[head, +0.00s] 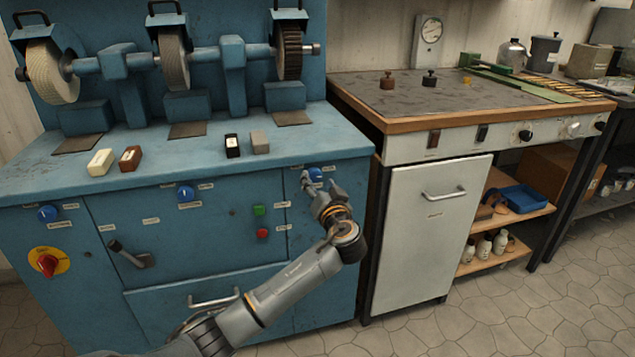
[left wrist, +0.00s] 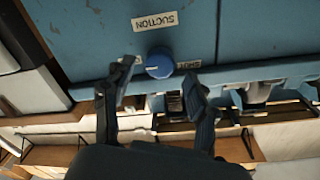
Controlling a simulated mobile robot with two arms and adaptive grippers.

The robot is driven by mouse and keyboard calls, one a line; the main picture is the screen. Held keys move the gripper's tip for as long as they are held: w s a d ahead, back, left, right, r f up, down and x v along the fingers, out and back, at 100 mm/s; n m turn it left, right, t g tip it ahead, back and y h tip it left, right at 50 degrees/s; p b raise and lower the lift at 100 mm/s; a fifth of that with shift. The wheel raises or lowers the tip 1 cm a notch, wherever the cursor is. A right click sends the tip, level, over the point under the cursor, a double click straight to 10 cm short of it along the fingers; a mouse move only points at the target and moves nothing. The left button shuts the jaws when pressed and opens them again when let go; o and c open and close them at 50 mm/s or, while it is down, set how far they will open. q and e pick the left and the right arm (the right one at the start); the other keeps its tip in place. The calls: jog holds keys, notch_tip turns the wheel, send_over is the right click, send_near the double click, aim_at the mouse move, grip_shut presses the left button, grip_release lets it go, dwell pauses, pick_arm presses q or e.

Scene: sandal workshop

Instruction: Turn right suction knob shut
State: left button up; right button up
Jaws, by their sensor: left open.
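The right suction knob (head: 315,174) is a small blue round knob at the upper right of the blue machine's front panel. In the left wrist view my left gripper (left wrist: 158,82) is open, with one dark finger on each side of the knob and gaps between. I cannot tell how far the knob is turned. My right gripper is not in view.
Other blue knobs (head: 186,193) (head: 47,213), green (head: 259,210) and red (head: 262,233) buttons, a lever (head: 130,255) and a red switch (head: 48,263) are on the panel. A workbench (head: 370,118) with a white cabinet door (head: 430,235) stands close at the right.

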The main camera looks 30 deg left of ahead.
pick_arm(q)
jog(key=shift+x, duration=1)
jog(key=c, duration=1.2)
jog(key=shift+o, duration=0.2)
jog(key=shift+f, duration=0.1)
